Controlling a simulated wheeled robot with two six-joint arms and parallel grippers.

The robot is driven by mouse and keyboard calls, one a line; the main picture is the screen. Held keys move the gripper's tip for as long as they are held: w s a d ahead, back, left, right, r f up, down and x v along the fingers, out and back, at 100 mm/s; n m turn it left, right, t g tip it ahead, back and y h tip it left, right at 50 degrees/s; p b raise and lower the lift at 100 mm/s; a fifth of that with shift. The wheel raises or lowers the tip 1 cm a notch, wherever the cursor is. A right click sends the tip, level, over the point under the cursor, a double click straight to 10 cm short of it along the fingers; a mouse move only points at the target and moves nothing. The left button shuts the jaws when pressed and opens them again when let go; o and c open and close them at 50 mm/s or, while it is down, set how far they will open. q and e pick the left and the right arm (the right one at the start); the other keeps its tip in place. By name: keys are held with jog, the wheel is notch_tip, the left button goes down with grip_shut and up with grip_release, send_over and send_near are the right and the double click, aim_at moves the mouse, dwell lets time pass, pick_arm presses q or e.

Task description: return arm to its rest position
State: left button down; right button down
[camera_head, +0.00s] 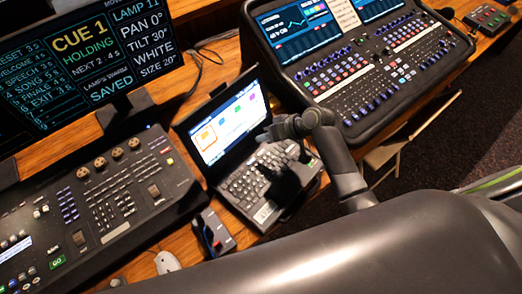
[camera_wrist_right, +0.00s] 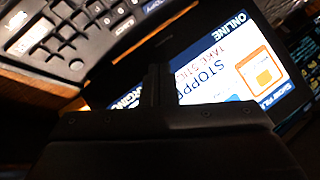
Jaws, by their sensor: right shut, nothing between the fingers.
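My right arm reaches in from the lower right in the head view. Its black gripper (camera_head: 284,184) hangs over the keyboard of a small open laptop (camera_head: 243,187) and hides part of the keys. In the right wrist view the two dark fingers (camera_wrist_right: 160,78) are together with nothing between them. Behind them is the lit laptop screen (camera_wrist_right: 232,72) with the word STOPPED, and the keyboard (camera_wrist_right: 70,35) is at upper left. I cannot tell whether the fingertips touch the laptop. My left gripper is not in view.
A lighting console (camera_head: 95,205) and a cue monitor (camera_head: 85,55) stand at left. A sound mixer (camera_head: 375,80) stands at upper right. A small box with a red switch (camera_head: 213,232) and a white mouse (camera_head: 167,262) lie near the desk's front edge.

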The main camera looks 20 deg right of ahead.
dwell(0.4)
